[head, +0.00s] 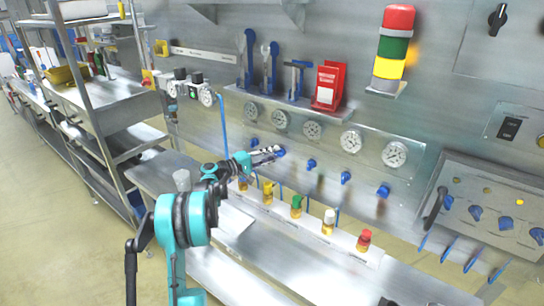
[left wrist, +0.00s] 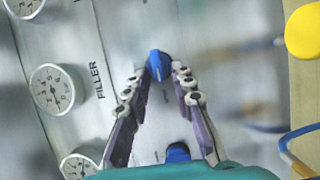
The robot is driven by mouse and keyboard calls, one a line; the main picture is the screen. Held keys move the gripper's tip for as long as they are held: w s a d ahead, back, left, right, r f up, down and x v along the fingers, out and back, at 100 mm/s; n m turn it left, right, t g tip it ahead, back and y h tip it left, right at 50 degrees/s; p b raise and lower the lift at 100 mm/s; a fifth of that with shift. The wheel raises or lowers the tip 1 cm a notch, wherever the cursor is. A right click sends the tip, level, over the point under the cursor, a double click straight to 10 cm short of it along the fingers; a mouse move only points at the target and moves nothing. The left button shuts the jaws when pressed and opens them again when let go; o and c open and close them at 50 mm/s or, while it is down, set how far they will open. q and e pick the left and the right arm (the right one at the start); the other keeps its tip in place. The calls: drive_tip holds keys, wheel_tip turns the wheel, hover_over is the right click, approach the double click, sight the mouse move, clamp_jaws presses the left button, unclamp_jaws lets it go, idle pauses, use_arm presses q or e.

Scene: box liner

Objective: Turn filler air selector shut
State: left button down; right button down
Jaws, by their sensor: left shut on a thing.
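The blue selector knob (left wrist: 158,65) sits beside the printed word FILLER on the grey panel in the left wrist view. My left gripper (left wrist: 158,72) has one finger on each side of this knob and is shut on it. In the head view my left gripper (head: 274,153) reaches the second knob from the left in the blue row, and that knob (head: 281,152) is mostly hidden by the fingers. The filler gauge (left wrist: 55,90) is beside the word in the left wrist view. My right gripper is not in view.
Other blue knobs (head: 346,177) sit along the row under the round gauges (head: 351,141). Colour-capped bottles (head: 329,222) stand on a ledge below. A tool shelf with a red holder (head: 328,86) and a signal tower (head: 393,48) are above. The lower steel bench is mostly clear.

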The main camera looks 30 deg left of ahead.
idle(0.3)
use_arm(q)
drive_tip(key=c, duration=1.6)
unclamp_jaws()
drive_tip(key=shift+c, duration=0.2)
drive_tip(key=shift+o, duration=0.2)
drive_tip(key=shift+w+d, duration=0.1)
drive_tip(key=shift+w, duration=0.05)
drive_tip(key=v, duration=1.2)
drive_tip(key=shift+f, duration=0.1)
drive_tip(key=shift+d, duration=0.1)
